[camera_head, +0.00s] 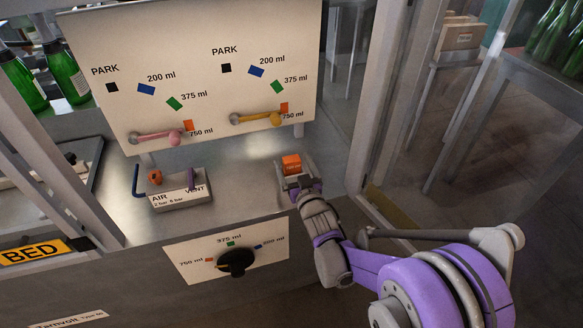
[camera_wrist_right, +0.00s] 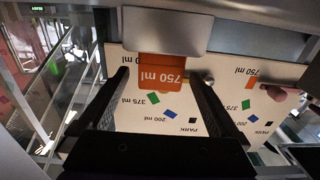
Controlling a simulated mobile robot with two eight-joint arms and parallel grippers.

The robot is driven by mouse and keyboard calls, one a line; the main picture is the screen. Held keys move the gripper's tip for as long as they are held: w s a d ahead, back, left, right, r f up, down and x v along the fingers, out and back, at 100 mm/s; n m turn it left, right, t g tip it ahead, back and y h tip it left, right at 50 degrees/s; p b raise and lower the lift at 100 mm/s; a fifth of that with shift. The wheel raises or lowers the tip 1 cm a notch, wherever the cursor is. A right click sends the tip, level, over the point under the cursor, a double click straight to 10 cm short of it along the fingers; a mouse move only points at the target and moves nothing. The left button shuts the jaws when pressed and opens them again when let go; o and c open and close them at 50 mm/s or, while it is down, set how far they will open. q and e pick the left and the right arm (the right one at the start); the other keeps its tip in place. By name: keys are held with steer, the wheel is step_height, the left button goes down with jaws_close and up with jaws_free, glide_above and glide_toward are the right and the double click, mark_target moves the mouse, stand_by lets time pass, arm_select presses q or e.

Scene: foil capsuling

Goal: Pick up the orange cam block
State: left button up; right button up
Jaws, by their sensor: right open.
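The orange cam block (camera_head: 291,162) stands on the steel bench at its right part, below the upright panel. In the right wrist view the block (camera_wrist_right: 161,74) is upside down, with "750 ml" lettered on it, and appears between the fingertips of my gripper. My right gripper (camera_head: 297,181) is open, just in front of the block. The right wrist view shows its two black fingers (camera_wrist_right: 159,82) spread apart; I cannot tell whether they touch the block. My left gripper is in neither view.
The panel (camera_head: 190,50) behind carries pink (camera_head: 155,137) and yellow (camera_head: 256,118) levers and coloured size marks. An air/vent box (camera_head: 181,200) sits left on the bench. A front plate holds a black knob (camera_head: 236,262). A frame post (camera_head: 385,95) stands right. Bench between box and block is clear.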

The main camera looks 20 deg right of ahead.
jaws_close()
stand_by(0.5)
